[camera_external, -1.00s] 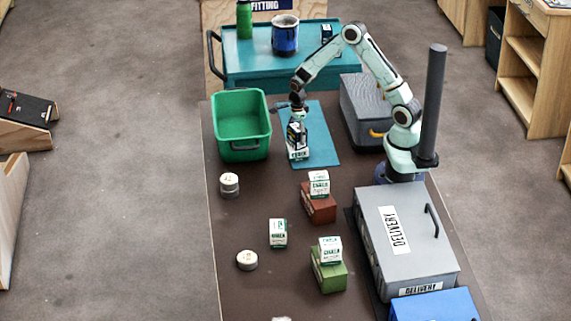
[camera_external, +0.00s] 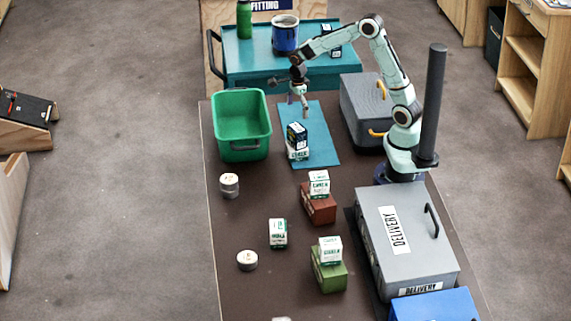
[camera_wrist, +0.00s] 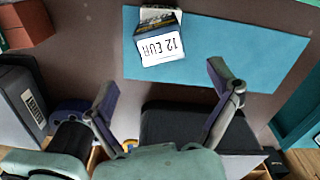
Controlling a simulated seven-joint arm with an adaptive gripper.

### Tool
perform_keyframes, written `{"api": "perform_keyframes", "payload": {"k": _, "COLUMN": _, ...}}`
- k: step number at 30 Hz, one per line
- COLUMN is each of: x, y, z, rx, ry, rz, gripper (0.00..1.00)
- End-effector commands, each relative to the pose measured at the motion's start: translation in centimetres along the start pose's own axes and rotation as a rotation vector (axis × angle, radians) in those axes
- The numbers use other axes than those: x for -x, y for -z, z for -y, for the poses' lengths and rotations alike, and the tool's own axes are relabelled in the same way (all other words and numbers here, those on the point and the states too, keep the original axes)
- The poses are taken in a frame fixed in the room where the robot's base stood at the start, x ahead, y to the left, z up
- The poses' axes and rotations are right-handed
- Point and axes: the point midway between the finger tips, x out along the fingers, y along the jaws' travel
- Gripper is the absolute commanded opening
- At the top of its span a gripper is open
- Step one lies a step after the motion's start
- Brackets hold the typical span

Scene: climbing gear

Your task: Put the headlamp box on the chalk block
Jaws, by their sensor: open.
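In the wrist view the headlamp box (camera_wrist: 160,46) shows a white "12 EUR" label, beyond my fingertips; I cannot clearly make out the chalk block there. My gripper (camera_external: 299,105) is up behind the box, apart from it. The wrist view shows my gripper (camera_wrist: 164,84) with its fingers spread and nothing between them.
A green bin (camera_external: 242,148) stands left of the blue mat (camera_external: 325,150), and a dark grey case (camera_external: 362,105) right of it. Nearer are more chalk blocks, on a red box (camera_external: 318,208) and a green box (camera_external: 329,276). A teal cart (camera_external: 255,66) stands behind.

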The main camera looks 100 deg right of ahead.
Motion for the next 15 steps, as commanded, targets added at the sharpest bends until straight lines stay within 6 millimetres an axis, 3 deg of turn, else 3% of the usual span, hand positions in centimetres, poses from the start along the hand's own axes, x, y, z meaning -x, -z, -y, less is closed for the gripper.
{"api": "perform_keyframes", "payload": {"k": 3, "x": 1.6, "y": 0.0, "z": 0.1, "rx": 0.000, "ry": 0.002, "rz": 0.001, "gripper": 0.89}}
{"api": "perform_keyframes", "payload": {"k": 10, "x": 2.7, "y": -0.1, "z": -0.3, "rx": 0.029, "ry": 0.001, "rz": -0.002, "gripper": 0.89}}
{"api": "perform_keyframes", "payload": {"k": 13, "x": 3.6, "y": -0.4, "z": -2.2, "rx": 0.199, "ry": 0.006, "rz": -0.010, "gripper": 0.89}}
{"api": "perform_keyframes", "payload": {"k": 15, "x": 4.8, "y": -0.7, "z": -4.7, "rx": 0.430, "ry": 0.010, "rz": -0.021, "gripper": 0.89}}
